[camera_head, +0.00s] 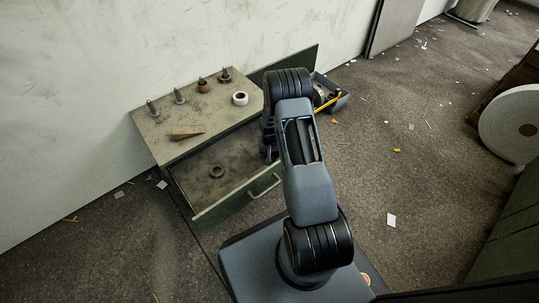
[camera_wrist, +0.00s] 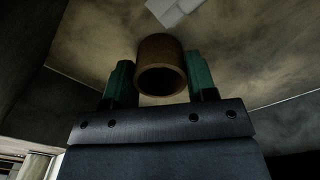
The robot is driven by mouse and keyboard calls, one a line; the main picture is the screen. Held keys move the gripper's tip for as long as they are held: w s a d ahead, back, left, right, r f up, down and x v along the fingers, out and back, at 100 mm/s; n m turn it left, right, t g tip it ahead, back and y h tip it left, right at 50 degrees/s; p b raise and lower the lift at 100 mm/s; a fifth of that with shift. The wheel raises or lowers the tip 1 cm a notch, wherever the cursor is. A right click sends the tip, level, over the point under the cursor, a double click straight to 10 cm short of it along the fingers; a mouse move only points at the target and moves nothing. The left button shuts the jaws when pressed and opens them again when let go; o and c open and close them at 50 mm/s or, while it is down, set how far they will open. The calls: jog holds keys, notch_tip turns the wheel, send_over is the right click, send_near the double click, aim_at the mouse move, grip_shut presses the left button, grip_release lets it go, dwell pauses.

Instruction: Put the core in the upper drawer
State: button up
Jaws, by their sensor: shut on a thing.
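My gripper (camera_wrist: 160,74) is shut on a brown cardboard core (camera_wrist: 161,50) between its two green fingers in the wrist view. The core's open end faces the camera. In the head view my arm hides the held core and most of the gripper, which is at the right side of the pulled-out upper drawer (camera_head: 232,203). The drawer has a stained floor and a front handle. A small dark ring (camera_head: 217,171) lies inside it. I cannot tell whether the held core touches the drawer floor.
The cabinet top (camera_head: 165,147) carries several upright pegs, one with a brown core (camera_head: 203,86), a white roll (camera_head: 240,98) and a brown wedge (camera_head: 186,133). A grey tray (camera_head: 342,102) is behind my arm. A large white roll (camera_head: 512,125) stands right. Scraps litter the floor.

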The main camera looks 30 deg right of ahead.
jog(key=shift+f, duration=0.1)
jog(key=o, duration=0.4)
jog(key=shift+f, duration=0.1)
jog(key=o, duration=0.5)
jog(key=s+a+r+n+t+p, duration=0.1)
jog(key=s+a+r+p, duration=0.15)
jog(key=r, duration=1.15)
jog(key=s+a+r+n+p, duration=0.1)
jog(key=s+a+r+p, duration=0.15)
jog(key=r, duration=1.25)
jog(key=s+a+r, duration=0.2)
jog(key=s+r, duration=0.1)
jog(key=s, duration=0.1)
jog(key=s+a+r+n+t, duration=0.1)
jog(key=s+a+r, duration=0.2)
jog(key=s+r, duration=0.1)
jog(key=s+a+r+n, duration=0.1)
jog(key=s+a+r, duration=0.1)
jog(key=s, duration=0.4)
jog(key=shift+s+a+r+t+p, duration=0.1)
jog(key=shift+a+r+t+p, duration=0.25)
jog(key=shift+r, duration=0.35)
